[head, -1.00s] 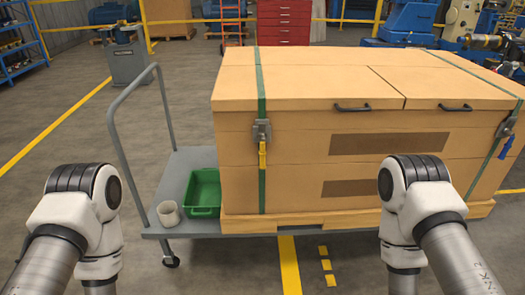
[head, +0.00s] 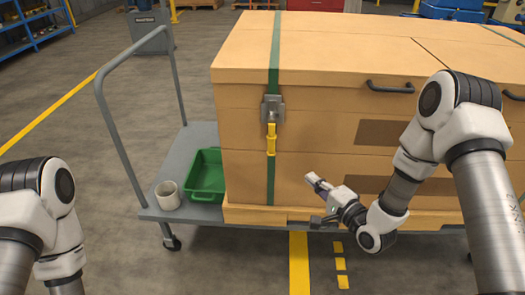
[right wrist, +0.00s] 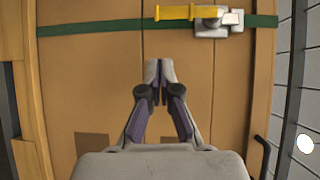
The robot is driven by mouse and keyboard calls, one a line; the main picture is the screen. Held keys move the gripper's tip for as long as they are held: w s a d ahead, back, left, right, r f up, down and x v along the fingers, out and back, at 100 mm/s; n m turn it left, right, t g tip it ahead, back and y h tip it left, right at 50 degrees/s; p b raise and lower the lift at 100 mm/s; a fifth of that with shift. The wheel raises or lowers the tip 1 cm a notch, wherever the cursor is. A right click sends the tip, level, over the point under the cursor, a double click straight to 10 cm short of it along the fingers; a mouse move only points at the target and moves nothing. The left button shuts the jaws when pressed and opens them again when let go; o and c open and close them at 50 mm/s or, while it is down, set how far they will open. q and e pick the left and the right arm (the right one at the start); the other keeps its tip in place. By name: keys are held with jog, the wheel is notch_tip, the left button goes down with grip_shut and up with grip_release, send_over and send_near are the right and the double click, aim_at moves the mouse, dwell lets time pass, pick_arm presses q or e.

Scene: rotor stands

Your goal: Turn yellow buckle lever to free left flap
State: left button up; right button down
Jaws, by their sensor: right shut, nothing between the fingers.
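The yellow buckle lever (head: 271,139) hangs straight down from a grey metal buckle (head: 272,108) on the front of a large tan crate (head: 245,165). A green strap (head: 271,185) runs through the buckle and over the left flap (head: 330,48) of the lid, which is closed. My right gripper (head: 313,179) is shut and empty, below and right of the lever, apart from it. In the right wrist view the shut fingertips (right wrist: 158,72) point toward the lever (right wrist: 180,12) and buckle (right wrist: 222,22), with a gap between. My left gripper is out of view; only its arm shows.
The crate stands on a grey cart (head: 185,150) with a tall handle frame (head: 108,125). A green bin (head: 206,180) and a pale cup (head: 168,195) sit left of the crate. A black handle (head: 390,88) sticks out from the front. The floor before the cart is clear.

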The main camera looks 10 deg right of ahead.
aim_at(272, 133)
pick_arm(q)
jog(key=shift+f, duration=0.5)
pick_arm(e)
jog(key=w+a+r+t, duration=0.1)
jog(key=w+a, duration=0.4)
jog(key=w, duration=0.7)
jog(key=shift+w+r, duration=0.2)
jog(key=shift+r, duration=0.05)
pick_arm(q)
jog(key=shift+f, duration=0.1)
pick_arm(e)
jog(key=shift+a, duration=0.1)
